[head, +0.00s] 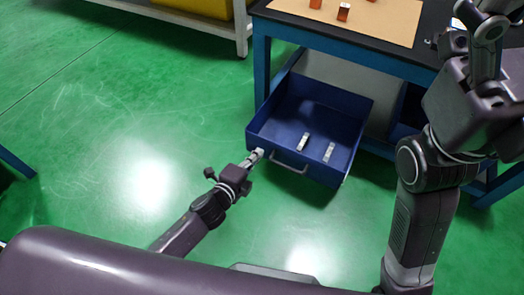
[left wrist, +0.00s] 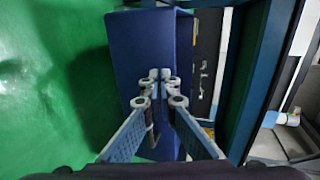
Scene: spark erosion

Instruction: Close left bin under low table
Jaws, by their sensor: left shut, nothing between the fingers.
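The left bin (head: 324,173) is a blue open-topped drawer under the low table (head: 352,52). It stands pulled out, with a handle (head: 291,170) on its front. Two small pale metal-looking pieces (head: 303,141) (head: 329,152) lie in it. My left gripper (head: 258,154) is shut and empty at the left end of the bin's front; I cannot tell whether it touches. In the left wrist view, the shut fingertips (left wrist: 160,75) are in front of the blue bin (left wrist: 140,40). My right gripper (head: 490,30) is at the upper right, partly cut off, its fingers unclear.
A tan mat (head: 375,22) with several orange pieces lies on the table. A blue table leg (head: 262,70) stands left of the bin. Another blue bin (head: 408,112) is partly hidden behind my right arm. A white-framed rack (head: 215,24) stands at the back.

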